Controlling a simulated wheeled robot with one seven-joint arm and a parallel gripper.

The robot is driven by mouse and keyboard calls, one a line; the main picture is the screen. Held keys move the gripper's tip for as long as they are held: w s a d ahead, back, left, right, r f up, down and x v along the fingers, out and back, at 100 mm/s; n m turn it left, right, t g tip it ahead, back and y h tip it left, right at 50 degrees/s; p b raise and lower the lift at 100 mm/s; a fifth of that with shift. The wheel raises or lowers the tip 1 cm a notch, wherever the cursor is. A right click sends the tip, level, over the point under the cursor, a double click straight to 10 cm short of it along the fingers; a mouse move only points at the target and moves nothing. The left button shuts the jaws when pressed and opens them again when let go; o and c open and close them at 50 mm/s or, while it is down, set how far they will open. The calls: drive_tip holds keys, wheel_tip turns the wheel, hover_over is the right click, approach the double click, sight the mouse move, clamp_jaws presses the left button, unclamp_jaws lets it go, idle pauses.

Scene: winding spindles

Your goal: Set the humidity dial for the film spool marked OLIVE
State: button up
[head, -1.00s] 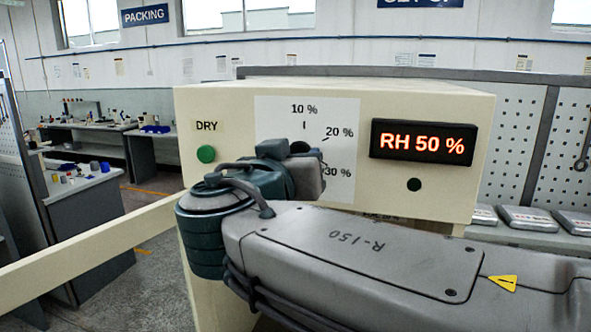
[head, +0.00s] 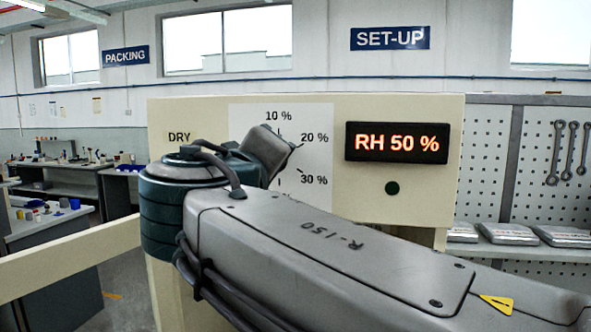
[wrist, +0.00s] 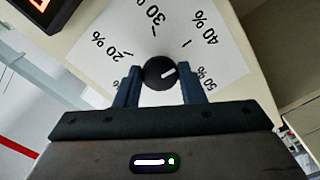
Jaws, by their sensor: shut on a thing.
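The humidity dial (wrist: 155,76) is a black round knob with a white pointer line, on a white scale plate (wrist: 225,58). In the wrist view the pointer lies between the 40 % and 50 % marks. My gripper (wrist: 160,80) is shut on the knob, one blue finger on each side. In the head view my gripper (head: 266,150) and arm hide the knob and the lower left of the scale (head: 315,120). The lit display (head: 397,143) reads RH 50 %. No spool marked OLIVE shows in these views.
The cream cabinet (head: 430,200) carries the dial, a DRY label and a dark round spot below the display. A cream rail (head: 75,260) runs at left. Benches with small items stand behind left; a pegboard (head: 490,165) with wrenches and grey cases are at right.

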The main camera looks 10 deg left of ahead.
drive_tip(key=shift+n, duration=0.6)
drive_tip(key=o, duration=1)
